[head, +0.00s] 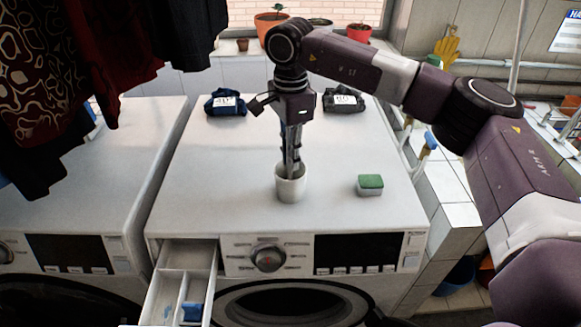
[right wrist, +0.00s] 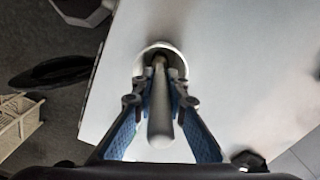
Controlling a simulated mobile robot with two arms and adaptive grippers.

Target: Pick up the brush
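The brush (right wrist: 160,120) stands upright in a white cup (head: 291,188) on top of the washing machine. Its pale handle points up toward the right wrist camera; its lower end is hidden in the cup. My right gripper (head: 292,160) points straight down over the cup, with its fingertips near the rim. In the right wrist view, its fingers (right wrist: 163,88) lie close against both sides of the handle and look shut on it. The white cup (right wrist: 176,58) shows beyond the fingertips. My left gripper is not in view.
A green-topped sponge (head: 370,185) lies right of the cup. Two dark bundles, one blue (head: 226,103) and one black (head: 343,101), lie toward the back. An open detergent drawer (head: 180,285) is at the front left. Clothes (head: 60,70) hang at the upper left.

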